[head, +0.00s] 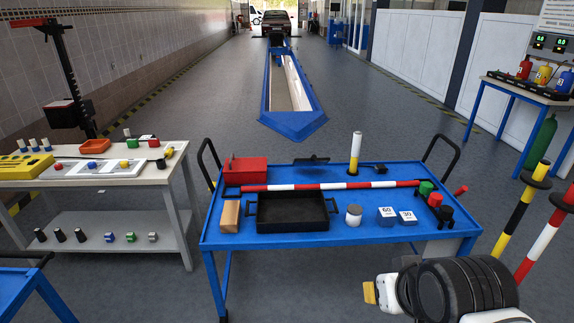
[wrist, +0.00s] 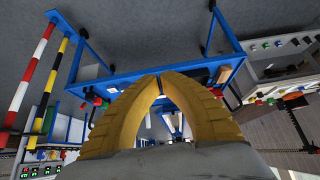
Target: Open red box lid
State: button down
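The red box (head: 246,171) sits at the back left of the blue cart's top in the head view. It looks closed, but its lid seam is too small to make out. A small dark part shows at its left side. My gripper (head: 369,293) is at the lower right in the head view, in front of the cart and well away from the box. In the wrist view its two yellow fingers (wrist: 160,82) come together at the tips with nothing between them.
The blue cart (head: 290,238) carries a black tray (head: 291,223), a red-and-white rod (head: 320,186), a wooden block (head: 229,216) and an upright white-yellow cylinder (head: 355,153). Striped posts (head: 516,218) stand at right. A workbench (head: 150,173) stands at left.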

aim_at(245, 161)
jog(key=i+j, duration=0.2)
jog(key=i, duration=0.3)
jog(key=i+j, duration=0.2)
jog(key=i, duration=0.3)
jog(key=i+j, duration=0.2)
jog(key=i, duration=0.3)
jog(key=j+u, duration=0.05)
